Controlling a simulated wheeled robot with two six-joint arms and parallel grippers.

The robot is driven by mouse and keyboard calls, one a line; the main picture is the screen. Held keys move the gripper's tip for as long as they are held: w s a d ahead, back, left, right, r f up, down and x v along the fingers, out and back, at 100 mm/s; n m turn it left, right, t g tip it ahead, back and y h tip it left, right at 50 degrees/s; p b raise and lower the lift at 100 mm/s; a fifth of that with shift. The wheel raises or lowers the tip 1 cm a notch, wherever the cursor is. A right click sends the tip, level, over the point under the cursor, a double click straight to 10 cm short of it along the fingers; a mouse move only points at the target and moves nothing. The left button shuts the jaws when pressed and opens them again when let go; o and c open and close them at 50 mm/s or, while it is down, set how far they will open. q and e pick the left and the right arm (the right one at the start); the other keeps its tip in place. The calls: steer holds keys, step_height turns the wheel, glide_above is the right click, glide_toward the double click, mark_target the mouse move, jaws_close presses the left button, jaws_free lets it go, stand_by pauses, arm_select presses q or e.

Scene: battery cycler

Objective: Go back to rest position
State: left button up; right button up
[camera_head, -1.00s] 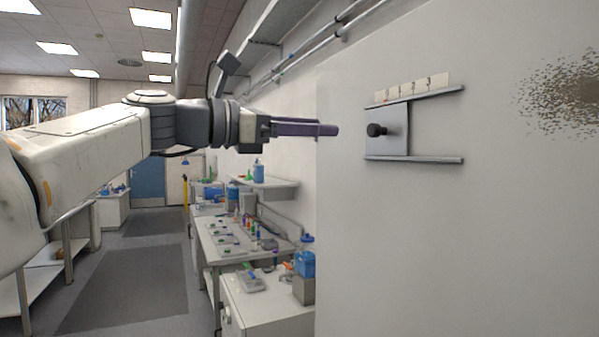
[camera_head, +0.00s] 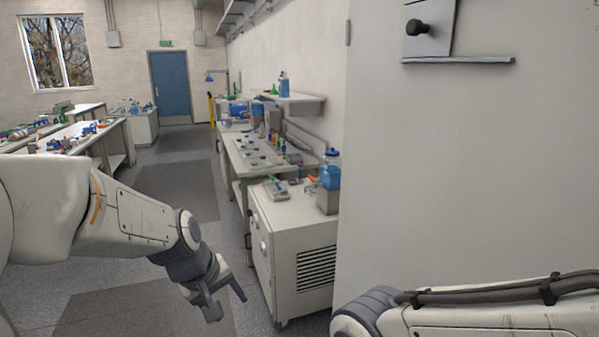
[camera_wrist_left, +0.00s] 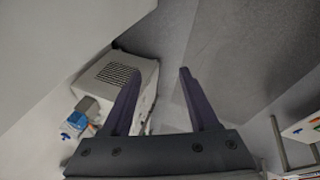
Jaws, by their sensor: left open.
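My left gripper (camera_head: 228,300) hangs low over the floor, left of the white cabinet, with the arm coming in from the left. In the left wrist view its two purple fingers (camera_wrist_left: 160,98) are spread apart with nothing between them. My right arm shows in part at the lower right of the head view; its gripper is out of view. A grey sliding plate with a black knob (camera_head: 417,27) sits on the white wall panel at the upper right, well away from my left gripper. Its top is cut off by the picture edge.
A white cabinet (camera_head: 285,225) with a vent grille stands right of my left gripper. A workbench (camera_head: 243,158) with several lab items runs along the wall. A tall white panel (camera_head: 440,180) fills the right. The grey floor aisle (camera_head: 178,185) is clear.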

arm_select(q)
steer(key=s+a+f+m+g+y, duration=0.2)
steer(key=s+a+f+m, duration=0.3)
steer(key=s+f+m, duration=0.3)
steer(key=s+d+r+m+g, duration=0.1)
steer(key=s+d+r+m, duration=0.1)
steer(key=s+d, duration=0.5)
steer(key=s+d+r+m+g+h+b, duration=0.1)
steer(key=s+d+r+m, duration=0.2)
steer(key=s+d, duration=0.4)
steer(key=shift+s+r+m, duration=0.15)
steer(key=shift+s+m, duration=0.3)
steer(key=shift+m, duration=0.05)
steer(key=shift+d, duration=0.1)
